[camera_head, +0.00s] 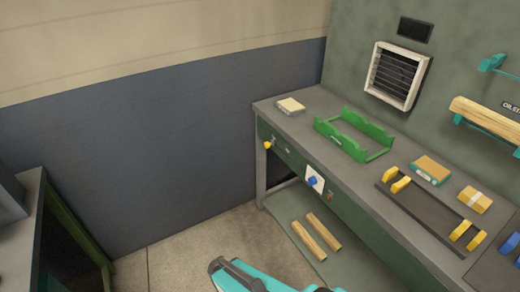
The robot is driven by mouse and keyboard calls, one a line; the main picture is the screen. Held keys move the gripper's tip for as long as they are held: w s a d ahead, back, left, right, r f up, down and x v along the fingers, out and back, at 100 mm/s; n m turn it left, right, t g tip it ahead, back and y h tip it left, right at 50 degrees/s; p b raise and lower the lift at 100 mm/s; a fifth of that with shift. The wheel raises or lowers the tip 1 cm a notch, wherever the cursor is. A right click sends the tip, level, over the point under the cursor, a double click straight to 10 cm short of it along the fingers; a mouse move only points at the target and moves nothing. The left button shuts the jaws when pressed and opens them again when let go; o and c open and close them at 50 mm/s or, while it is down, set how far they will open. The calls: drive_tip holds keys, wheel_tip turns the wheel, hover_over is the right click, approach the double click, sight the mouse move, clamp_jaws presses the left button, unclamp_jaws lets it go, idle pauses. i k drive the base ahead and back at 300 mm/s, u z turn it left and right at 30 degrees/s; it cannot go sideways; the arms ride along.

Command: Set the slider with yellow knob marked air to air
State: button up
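A small yellow knob (267,145) sits on the green front panel (293,157) of the workbench, near its left end. A small pale mark (288,151) lies to the right of the knob, too small to read. I cannot make out the slider's track or which setting the knob stands at. Part of my teal arm shows at the bottom middle, well below and apart from the knob. My gripper's fingers are not visible.
A green cradle (377,153), a dark tray (430,217) and small boxes stand on the bench top (299,119). Two wooden bars (323,231) lie on the lower shelf. The floor (178,250) left of the bench is clear.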

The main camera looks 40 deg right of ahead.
sight(268, 145)
drive_tip(key=z, duration=0.15)
drive_tip(key=i, duration=0.95)
drive_tip(key=u, duration=0.1)
